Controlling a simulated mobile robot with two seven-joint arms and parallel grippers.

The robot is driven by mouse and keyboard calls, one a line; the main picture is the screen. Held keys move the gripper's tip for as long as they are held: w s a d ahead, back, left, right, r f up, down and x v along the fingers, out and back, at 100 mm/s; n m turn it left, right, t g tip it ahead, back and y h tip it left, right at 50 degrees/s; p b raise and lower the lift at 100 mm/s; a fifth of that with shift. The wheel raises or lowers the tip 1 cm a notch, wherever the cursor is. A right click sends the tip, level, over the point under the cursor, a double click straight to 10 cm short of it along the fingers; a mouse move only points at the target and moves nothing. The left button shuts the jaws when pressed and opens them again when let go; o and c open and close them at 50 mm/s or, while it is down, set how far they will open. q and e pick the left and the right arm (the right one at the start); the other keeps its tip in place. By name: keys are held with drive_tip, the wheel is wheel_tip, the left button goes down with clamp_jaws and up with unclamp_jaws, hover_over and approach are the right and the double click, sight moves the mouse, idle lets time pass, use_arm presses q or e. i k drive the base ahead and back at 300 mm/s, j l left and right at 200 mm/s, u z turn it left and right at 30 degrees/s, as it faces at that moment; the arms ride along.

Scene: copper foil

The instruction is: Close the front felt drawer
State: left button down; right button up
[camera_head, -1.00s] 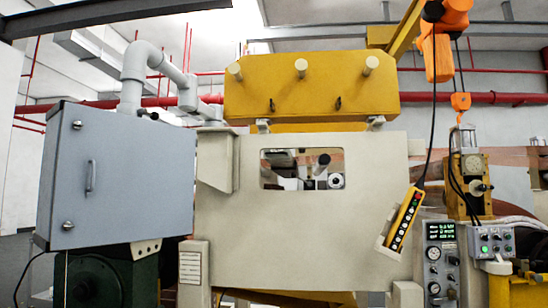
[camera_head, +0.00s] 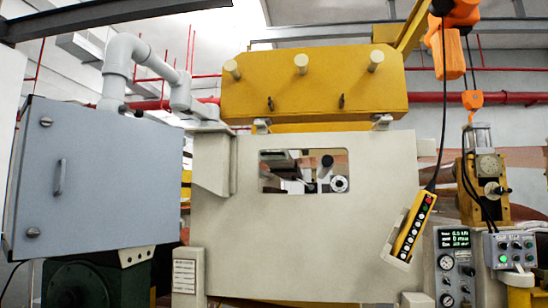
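I cannot make out a front felt drawer in the head view. A large machine with a beige front panel (camera_head: 300,235) fills the middle. Its rectangular window (camera_head: 304,171) shows a dark knob and a round metal part inside. A yellow cover (camera_head: 315,85) with several pale round knobs sits on top. The lower part of the machine is cut off by the bottom edge of the picture. Neither of my grippers is in view.
A grey cabinet (camera_head: 95,180) with a handle stands at left. A yellow pendant control (camera_head: 413,228) hangs on the panel's right edge. A gauge panel (camera_head: 455,265) and a button box (camera_head: 510,248) stand at right. An orange hoist (camera_head: 448,53) hangs above.

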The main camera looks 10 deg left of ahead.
sight(276, 159)
drive_tip(key=i+l+u, duration=0.4)
drive_tip(key=i+l, duration=1.05)
drive_tip(key=l, duration=0.1)
